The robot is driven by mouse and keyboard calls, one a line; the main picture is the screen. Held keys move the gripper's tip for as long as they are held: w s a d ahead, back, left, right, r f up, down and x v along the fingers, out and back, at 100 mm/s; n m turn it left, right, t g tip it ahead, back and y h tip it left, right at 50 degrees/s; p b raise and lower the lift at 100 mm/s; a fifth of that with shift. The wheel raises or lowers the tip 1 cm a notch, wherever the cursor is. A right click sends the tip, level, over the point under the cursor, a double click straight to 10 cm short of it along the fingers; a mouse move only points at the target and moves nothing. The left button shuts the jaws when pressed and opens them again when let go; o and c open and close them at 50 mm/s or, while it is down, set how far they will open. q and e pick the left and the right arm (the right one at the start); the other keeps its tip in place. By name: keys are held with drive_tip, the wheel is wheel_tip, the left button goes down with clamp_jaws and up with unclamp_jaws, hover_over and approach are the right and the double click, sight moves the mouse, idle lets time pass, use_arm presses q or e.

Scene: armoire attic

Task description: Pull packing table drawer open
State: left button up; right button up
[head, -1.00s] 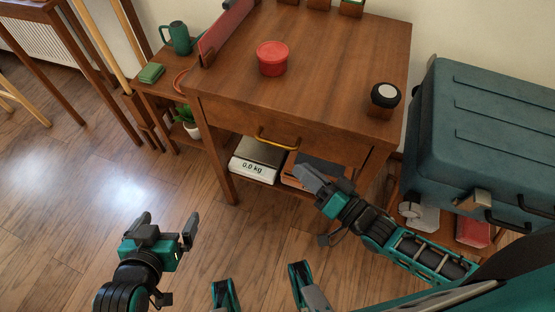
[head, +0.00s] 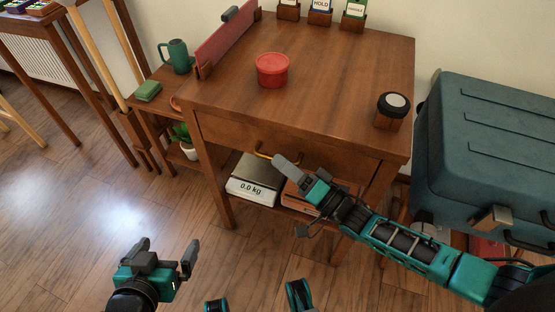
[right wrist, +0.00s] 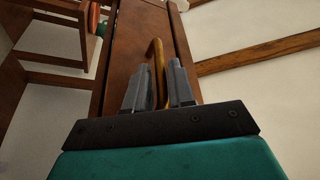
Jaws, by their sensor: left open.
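The wooden packing table (head: 330,58) has a drawer (head: 225,131) under its top, and the drawer looks shut. Its brass handle (head: 262,151) is on the drawer front, partly hidden by my right gripper (head: 282,163). In the right wrist view, the handle (right wrist: 156,62) runs into the gap between the two fingers of my right gripper (right wrist: 160,85). The fingers are apart, one on each side of the handle, and do not look closed on it. My left gripper (head: 166,254) is open and empty over the floor at the lower left.
A red tub (head: 272,70) and a black round device (head: 391,110) stand on the table top. A scale (head: 254,180) sits on the shelf below the drawer. A large blue-grey case (head: 485,150) stands close on the right. The floor in front is clear.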

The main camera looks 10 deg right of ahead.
drive_tip(key=shift+x, duration=1.15)
clamp_jaws()
